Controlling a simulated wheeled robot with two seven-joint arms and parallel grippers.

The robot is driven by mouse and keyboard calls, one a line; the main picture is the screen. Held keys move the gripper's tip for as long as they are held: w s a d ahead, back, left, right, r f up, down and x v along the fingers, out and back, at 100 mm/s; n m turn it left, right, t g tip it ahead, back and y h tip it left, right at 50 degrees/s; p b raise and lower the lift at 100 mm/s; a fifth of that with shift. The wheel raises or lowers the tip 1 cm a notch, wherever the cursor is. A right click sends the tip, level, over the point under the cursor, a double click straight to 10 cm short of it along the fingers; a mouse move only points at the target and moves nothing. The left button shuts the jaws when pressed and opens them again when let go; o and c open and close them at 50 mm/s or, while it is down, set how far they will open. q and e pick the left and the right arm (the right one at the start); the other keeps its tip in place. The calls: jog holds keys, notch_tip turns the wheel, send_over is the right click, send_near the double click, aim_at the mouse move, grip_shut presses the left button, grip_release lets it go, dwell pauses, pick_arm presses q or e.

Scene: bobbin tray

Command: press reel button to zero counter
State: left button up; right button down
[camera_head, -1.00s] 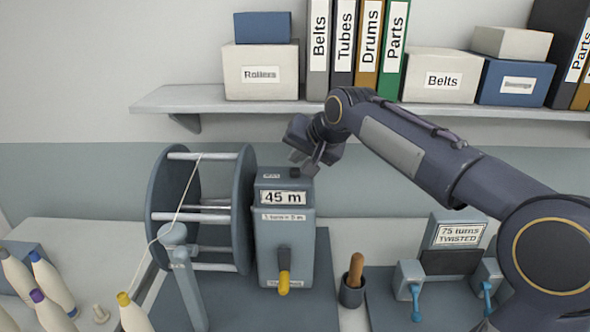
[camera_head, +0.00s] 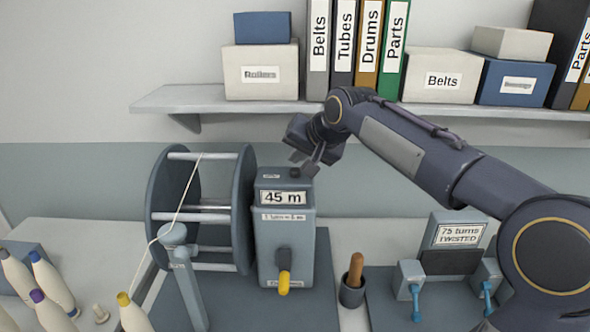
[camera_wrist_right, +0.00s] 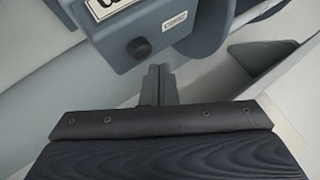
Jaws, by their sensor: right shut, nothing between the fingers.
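The reel counter (camera_head: 283,235) is a grey box beside the large reel (camera_head: 243,208), and its display (camera_head: 282,198) reads 45 m. A black round button (camera_head: 295,172) is on top of the box; in the right wrist view the button (camera_wrist_right: 139,48) shows clearly beside a small label (camera_wrist_right: 175,20). My right gripper (camera_head: 304,167) is shut and empty, tilted down close above the box top. In the right wrist view its fingertips (camera_wrist_right: 160,70) appear beside the button, not covering it. I cannot tell the exact height gap. My left gripper is out of view.
A shelf (camera_head: 230,98) with boxes and binders runs behind my right arm. A cup with a wooden-handled tool (camera_head: 352,290) and a twisting device (camera_head: 455,235) stand to the right, bobbins (camera_head: 50,285) at left.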

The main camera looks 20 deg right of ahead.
aim_at(298, 173)
jog(key=shift+f+b, duration=0.35)
jog(key=shift+f, duration=0.1)
jog(key=shift+f+b, duration=0.4)
jog(key=shift+f, duration=0.15)
dwell(0.7)
jog(key=shift+r, duration=0.2)
jog(key=shift+r+p, duration=0.8)
jog(key=shift+p, duration=0.1)
notch_tip(298, 173, up, 3)
jog(key=shift+f+p, duration=0.15)
jog(key=shift+p, duration=1)
jog(key=shift+r, duration=1.15)
jog(key=shift+f, duration=0.1)
